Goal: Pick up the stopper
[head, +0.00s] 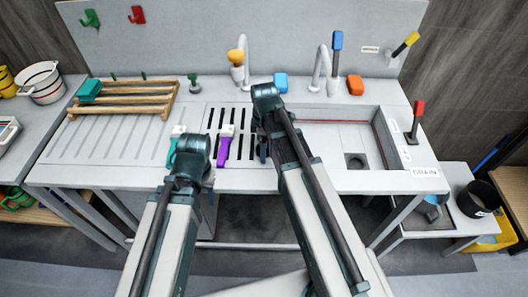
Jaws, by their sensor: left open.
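A small dark green knob-shaped piece on a round base (194,83), which looks like the stopper, stands upright on the back of the counter, right of the wooden rack. My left gripper (202,131) is over the slotted part of the counter, nearer to me than the green piece and apart from it. Its teal and purple fingers, with pale tips, are spread wide with nothing seen between them. My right gripper (263,150) is mostly hidden behind its own wrist, right of the left one. Its fingers cannot be made out.
A wooden rack (122,97) with a teal block (89,90) stands at the left. The sink basin (330,145) has a dark drain hole (355,160). A red-topped post (416,118) stands right.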

